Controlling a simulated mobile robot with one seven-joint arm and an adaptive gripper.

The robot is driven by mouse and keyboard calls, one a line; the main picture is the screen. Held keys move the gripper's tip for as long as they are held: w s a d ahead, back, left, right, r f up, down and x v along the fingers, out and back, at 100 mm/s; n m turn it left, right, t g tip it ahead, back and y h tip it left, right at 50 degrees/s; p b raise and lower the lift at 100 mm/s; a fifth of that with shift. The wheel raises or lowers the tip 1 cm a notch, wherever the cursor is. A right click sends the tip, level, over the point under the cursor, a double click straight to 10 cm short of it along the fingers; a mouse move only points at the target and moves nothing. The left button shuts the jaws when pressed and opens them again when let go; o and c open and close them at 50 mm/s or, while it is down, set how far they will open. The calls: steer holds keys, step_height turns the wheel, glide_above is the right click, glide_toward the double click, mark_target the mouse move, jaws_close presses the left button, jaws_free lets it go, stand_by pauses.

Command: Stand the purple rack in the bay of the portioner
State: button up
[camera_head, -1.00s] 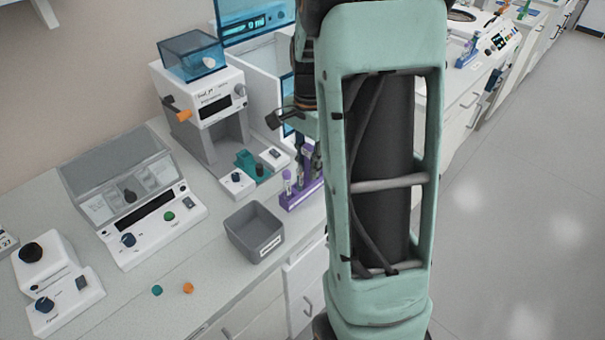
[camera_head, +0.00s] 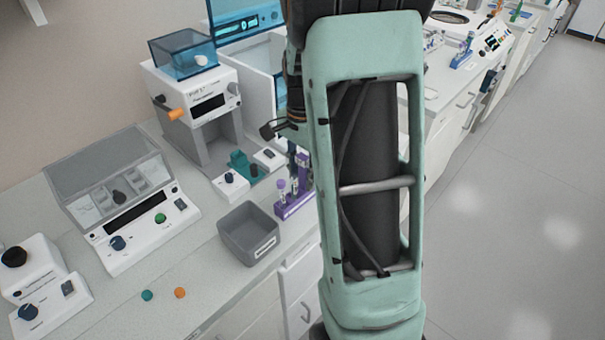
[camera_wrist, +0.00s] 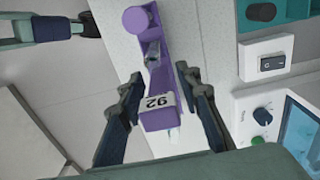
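The purple rack (camera_head: 293,205) stands on the counter to the right of the grey bin and holds at least one tube with a purple cap. In the wrist view the rack (camera_wrist: 160,85) carries a label reading 92 and lies between my fingers. My gripper (camera_wrist: 157,77) is open, with a gap visible on each side of the rack. In the head view my arm partly hides the gripper and the rack's right side. A white device (camera_head: 205,85) with a blue clear hopper and an orange knob appears to be the portioner; its lettering is too small to read. Its bay (camera_head: 212,150) is the recess below the head.
A teal block (camera_head: 243,165) and white switch boxes (camera_head: 231,184) stand just in front of the bay. The grey bin (camera_head: 248,233) is left of the rack. A white panel device (camera_head: 130,215) stands further left. Orange and green discs (camera_head: 180,292) lie on the clear front counter.

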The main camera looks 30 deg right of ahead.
step_height(320, 180, up, 12)
steer(key=shift+r, duration=0.2)
stand_by(0.5)
steer(key=shift+w, duration=0.1)
stand_by(0.3)
